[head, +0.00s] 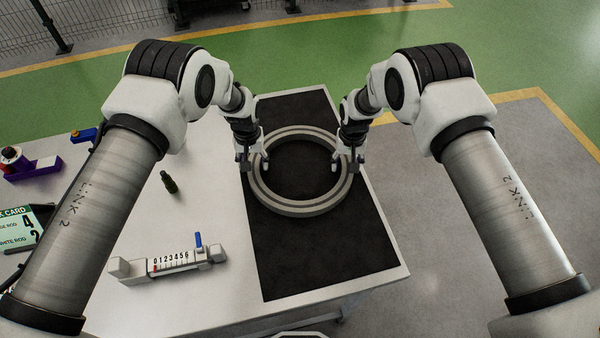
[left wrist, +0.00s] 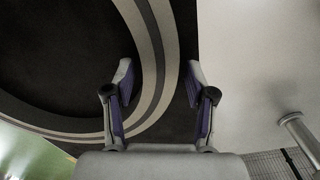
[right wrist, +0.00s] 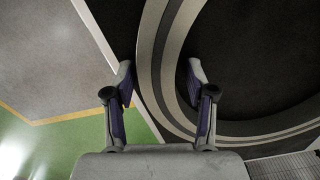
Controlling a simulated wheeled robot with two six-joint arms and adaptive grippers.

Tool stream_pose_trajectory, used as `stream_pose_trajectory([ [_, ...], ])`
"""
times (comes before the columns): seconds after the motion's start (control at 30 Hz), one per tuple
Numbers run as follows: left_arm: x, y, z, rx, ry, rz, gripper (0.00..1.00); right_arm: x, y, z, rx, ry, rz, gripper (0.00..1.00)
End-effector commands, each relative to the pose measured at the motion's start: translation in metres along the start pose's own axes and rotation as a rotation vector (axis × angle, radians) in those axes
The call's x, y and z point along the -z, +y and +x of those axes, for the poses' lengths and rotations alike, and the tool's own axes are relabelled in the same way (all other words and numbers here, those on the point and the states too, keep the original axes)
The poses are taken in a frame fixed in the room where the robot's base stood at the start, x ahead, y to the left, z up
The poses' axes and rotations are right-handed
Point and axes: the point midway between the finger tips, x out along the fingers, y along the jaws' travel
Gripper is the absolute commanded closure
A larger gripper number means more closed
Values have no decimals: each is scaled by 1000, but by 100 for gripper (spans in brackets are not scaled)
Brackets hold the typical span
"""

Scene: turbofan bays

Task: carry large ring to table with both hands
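The large ring (head: 300,208) is grey, with stepped concentric bands, and appears to lie flat on the black mat (head: 325,270) on the white table (head: 215,290). My left gripper (head: 251,165) is at the ring's left side, pointing down. In the left wrist view its fingers (left wrist: 160,85) are apart, with the ring's rim (left wrist: 165,50) passing between them. My right gripper (head: 346,163) is at the ring's right side. In the right wrist view its fingers (right wrist: 160,72) are also apart on either side of the rim (right wrist: 160,40). Neither clearly presses on the rim.
The mat in front of the ring is clear. Open floor (head: 470,220) lies right.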

Motion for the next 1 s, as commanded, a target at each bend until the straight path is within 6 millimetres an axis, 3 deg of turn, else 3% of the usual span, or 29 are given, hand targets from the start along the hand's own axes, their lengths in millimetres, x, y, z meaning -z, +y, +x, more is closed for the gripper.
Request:
stream_pose_trajectory([
  [0.33, 1, 0, -10, 0, 1, 0, 44, 0, 0, -1, 0, 0, 0, 44],
  [0.7, 1, -1, -97, 0, 4, 0, 44, 0, 0, 0, 0, 0, 0, 44],
  [0.83, 0, -1, -115, 0, 1, 0, 44, 0, 0, 0, 0, 0, 0, 44],
  [1.0, 0, 0, -121, -1, 0, 0, 44, 0, 0, -11, 0, 1, -1, 44],
])
